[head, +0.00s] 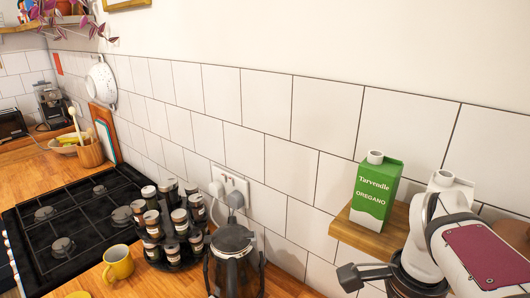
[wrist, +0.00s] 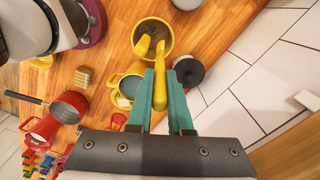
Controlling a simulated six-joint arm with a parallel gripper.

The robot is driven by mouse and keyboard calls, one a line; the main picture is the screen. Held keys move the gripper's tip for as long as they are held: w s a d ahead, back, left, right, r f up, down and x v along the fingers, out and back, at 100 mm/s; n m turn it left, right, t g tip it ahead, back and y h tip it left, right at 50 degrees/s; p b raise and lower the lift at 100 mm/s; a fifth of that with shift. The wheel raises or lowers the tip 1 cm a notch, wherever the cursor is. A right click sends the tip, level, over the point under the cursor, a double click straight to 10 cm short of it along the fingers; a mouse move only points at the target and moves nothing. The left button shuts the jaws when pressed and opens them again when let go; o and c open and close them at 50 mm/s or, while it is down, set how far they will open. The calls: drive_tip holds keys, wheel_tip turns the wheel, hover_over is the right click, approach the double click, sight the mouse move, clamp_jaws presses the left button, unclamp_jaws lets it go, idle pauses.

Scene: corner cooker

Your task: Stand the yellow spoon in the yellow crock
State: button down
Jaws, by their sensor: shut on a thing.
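The yellow spoon (wrist: 160,90) is clasped between the teal fingers of my gripper (wrist: 161,76) in the wrist view. Its yellow length runs away from the fingers toward the yellow crock (wrist: 136,32). The crock is round, with a yellow rim and a brown inside, and lies beyond the fingertips. The spoon's far end overlaps the crock's near rim in the picture. I cannot tell whether it is inside or above it. Another yellow piece (wrist: 143,46) shows at the crock's near side. The spoon and crock cannot be made out in the head view.
In the wrist view, a yellow mug (wrist: 115,80) is left of the fingers and a dark lidded pot (wrist: 188,71) is right. A red saucepan (wrist: 70,106) is farther left.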

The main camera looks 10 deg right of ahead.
drive_tip(key=shift+f, duration=5.45)
drive_tip(key=c, duration=0.8)
unclamp_jaws()
drive_tip(key=shift+o, duration=0.2)
drive_tip(key=shift+r, duration=1.45)
